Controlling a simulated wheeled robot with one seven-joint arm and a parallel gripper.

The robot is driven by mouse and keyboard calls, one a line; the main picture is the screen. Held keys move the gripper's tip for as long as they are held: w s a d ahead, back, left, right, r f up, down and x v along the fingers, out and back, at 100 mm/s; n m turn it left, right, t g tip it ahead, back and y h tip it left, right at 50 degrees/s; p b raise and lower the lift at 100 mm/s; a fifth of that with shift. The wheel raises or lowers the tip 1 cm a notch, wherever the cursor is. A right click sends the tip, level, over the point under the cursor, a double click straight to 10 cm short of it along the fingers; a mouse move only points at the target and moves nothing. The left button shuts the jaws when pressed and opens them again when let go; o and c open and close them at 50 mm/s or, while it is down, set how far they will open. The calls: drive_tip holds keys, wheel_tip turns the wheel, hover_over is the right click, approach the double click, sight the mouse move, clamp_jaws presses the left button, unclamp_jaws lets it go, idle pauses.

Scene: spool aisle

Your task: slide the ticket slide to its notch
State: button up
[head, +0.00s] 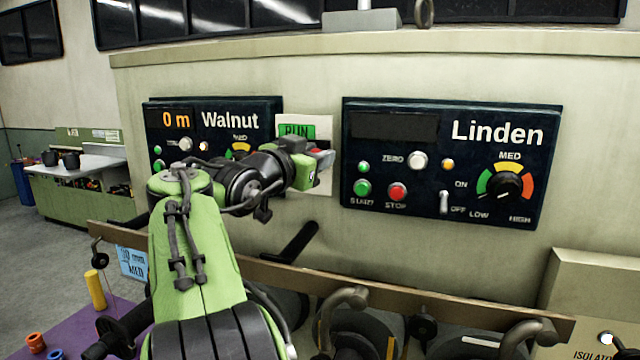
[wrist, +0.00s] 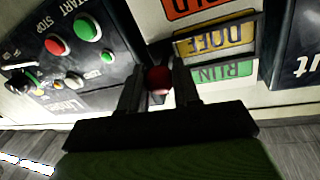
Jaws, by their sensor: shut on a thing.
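The ticket board (head: 325,126) is a pale plate on the wall between the two dark panels. Its green RUN label (head: 297,131) shows above my gripper (head: 322,158) in the head view. In the wrist view, turned over, the red label, the yellow DOFF label (wrist: 215,38) and the green RUN label (wrist: 224,72) sit in a row. The ticket slide's red knob (wrist: 158,80) is between my fingertips, and my gripper (wrist: 158,88) is shut on it. Dark bars run along both sides of DOFF, so the slide's frame appears to be around DOFF. The notch is not clearly visible.
The Walnut panel (head: 213,108) is left of the board, behind my arm. The Linden panel (head: 450,165) is close on the right, with buttons, a switch and a dial. A wooden rail (head: 400,293) with hooks and spools runs below.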

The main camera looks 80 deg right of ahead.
sight(328, 134)
drive_tip(key=shift+r, duration=1.7)
drive_tip(key=o, duration=1.1)
drive_tip(key=shift+d, duration=0.1)
